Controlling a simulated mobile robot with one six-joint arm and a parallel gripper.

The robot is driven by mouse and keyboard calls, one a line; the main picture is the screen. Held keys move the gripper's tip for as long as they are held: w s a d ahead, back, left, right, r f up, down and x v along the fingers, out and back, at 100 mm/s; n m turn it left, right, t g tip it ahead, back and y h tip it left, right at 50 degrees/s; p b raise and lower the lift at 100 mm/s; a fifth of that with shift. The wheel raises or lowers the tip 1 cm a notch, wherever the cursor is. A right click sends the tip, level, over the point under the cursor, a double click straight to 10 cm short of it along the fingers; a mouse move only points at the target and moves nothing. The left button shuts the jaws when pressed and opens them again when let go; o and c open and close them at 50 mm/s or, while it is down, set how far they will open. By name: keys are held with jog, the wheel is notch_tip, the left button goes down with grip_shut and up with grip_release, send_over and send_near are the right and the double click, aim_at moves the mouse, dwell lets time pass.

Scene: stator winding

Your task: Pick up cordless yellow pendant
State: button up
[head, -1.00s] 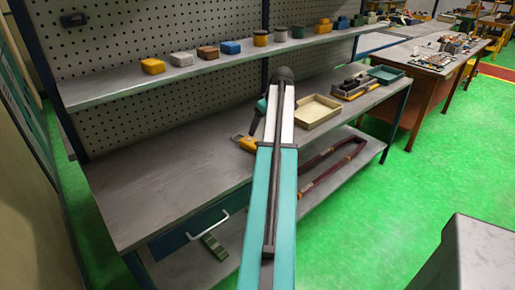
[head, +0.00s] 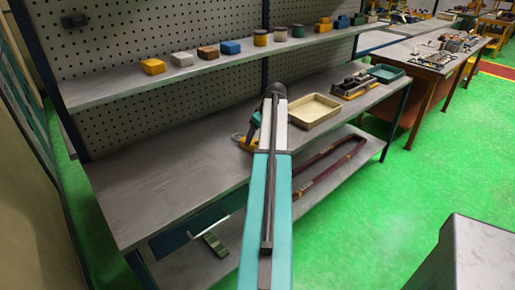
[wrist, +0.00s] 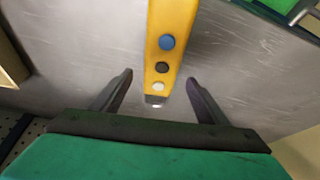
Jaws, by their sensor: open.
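The yellow pendant (wrist: 172,40) shows in the wrist view as a yellow bar with a blue, a dark and a pale button. It lies over the grey bench top, and its near end reaches toward the gap between my fingers. My gripper (wrist: 158,90) is open, with one finger on each side of that end and neither touching it. In the head view a small part of the yellow pendant (head: 243,140) shows on the bench beside my arm. My arm hides most of the gripper there.
The bench top (head: 150,185) is clear on the left. A cream tray (head: 312,110) stands right of my arm, with a dark-blocked rack (head: 355,86) and a green tray (head: 386,73) beyond. A shelf (head: 200,70) with small coloured blocks and tins runs above the bench.

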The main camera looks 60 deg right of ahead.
aim_at(253, 141)
jog(key=shift+p+x, duration=0.8)
jog(key=shift+x, duration=1.8)
jog(key=shift+w, duration=0.1)
jog(key=c, duration=1.6)
jog(key=shift+c, duration=0.2)
jog(key=shift+r, duration=0.15)
